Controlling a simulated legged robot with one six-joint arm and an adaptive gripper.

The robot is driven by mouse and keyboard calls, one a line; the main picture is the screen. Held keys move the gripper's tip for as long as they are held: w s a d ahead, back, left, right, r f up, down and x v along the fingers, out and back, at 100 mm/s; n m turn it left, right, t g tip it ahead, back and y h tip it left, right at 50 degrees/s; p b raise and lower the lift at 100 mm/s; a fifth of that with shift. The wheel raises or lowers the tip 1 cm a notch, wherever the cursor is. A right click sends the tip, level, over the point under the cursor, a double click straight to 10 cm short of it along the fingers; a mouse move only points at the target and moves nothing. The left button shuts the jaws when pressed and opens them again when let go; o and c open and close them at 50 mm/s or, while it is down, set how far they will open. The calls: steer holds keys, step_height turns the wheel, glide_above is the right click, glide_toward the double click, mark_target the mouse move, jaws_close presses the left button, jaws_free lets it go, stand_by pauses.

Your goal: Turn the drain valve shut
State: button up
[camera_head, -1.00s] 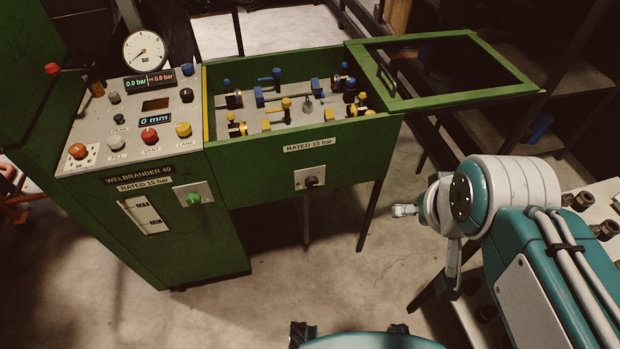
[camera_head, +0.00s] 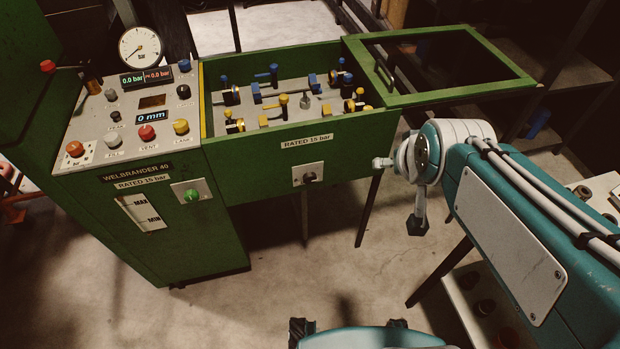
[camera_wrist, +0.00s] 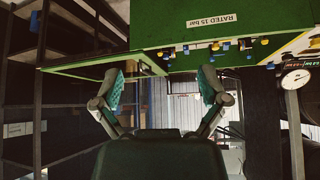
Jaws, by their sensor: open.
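A dark knob (camera_head: 310,178) sits on a pale square plate (camera_head: 300,171) low on the front of the green trough; I take it for the drain valve, but I can read no name on it. A green knob (camera_head: 192,195) sits on a similar plate on the cabinet front. My gripper (camera_wrist: 161,85) is open and empty in the wrist view, its two teal-padded fingers wide apart. That view shows the trough upside down, and I cannot make out the dark knob there. In the head view my wrist is right of the trough front, apart from the dark knob.
The trough (camera_head: 250,158) holds several blue and yellow fittings. Its framed green lid (camera_head: 455,97) is swung out to the right. A control panel (camera_head: 115,140) with a gauge (camera_head: 141,48) stands left. A shelf with dark fittings is lower right.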

steer(key=w+a+f+t, duration=0.1)
steer(key=w+a+f, duration=0.15)
steer(key=w, duration=0.45)
steer(key=w+a+f+t, duration=0.1)
steer(key=w+f+t, duration=0.1)
steer(key=w+f, duration=0.3)
steer(key=n+t+y, duration=0.2)
steer(key=t+y, duration=0.1)
steer(key=t, duration=0.2)
glide_above(311, 180)
steer(key=s+d, duration=0.3)
steer(key=d, duration=0.1)
step_height(311, 180, down, 20)
steer(key=s+a+f+t+y, duration=0.2)
steer(key=s+f, duration=0.4)
steer(key=f, duration=0.3)
steer(key=shift+n, duration=0.4)
steer(key=x, duration=1)
steer(key=shift+w+d+f, duration=0.1)
steer(key=shift+w+d, duration=0.15)
steer(key=c, duration=1.2)
